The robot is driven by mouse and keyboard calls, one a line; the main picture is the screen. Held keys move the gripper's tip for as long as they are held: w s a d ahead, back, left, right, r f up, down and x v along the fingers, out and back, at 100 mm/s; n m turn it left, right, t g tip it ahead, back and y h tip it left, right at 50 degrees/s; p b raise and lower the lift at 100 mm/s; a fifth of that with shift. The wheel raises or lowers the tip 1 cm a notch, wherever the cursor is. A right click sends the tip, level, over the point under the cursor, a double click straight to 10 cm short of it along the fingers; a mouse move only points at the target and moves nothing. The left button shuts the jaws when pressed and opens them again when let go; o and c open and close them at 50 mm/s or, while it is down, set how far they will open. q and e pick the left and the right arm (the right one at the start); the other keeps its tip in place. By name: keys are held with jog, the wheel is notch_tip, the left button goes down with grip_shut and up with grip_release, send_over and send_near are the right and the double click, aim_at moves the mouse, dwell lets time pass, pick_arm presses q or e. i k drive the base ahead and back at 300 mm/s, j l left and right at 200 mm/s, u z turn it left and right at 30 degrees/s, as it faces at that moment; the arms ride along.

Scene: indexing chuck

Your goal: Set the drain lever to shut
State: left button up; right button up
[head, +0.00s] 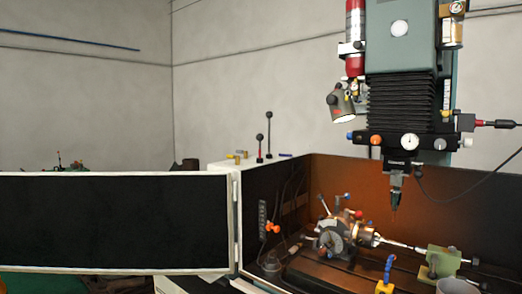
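No drain lever is marked by a readable label, so I cannot tell for sure which part it is. A small orange handle (271,227) sits on the inner left wall of the machine enclosure, next to a strip (262,217) on that wall. Whether any of these is open or shut cannot be told. Neither of my grippers shows in the head view.
An indexing chuck (333,237) with several small handles sits on the machine bed. The spindle head (401,166) hangs above it. A green block (441,262) and a blue nozzle (388,268) stand at right. A dark door panel (115,222) fills the left.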

aim_at(259, 137)
jog(key=i+j, duration=0.15)
jog(key=j, duration=0.15)
jog(key=i+j+z, duration=0.2)
jog(key=i+j, duration=0.15)
jog(key=j, duration=0.25)
jog(key=i+j, duration=0.15)
jog(key=j, duration=0.15)
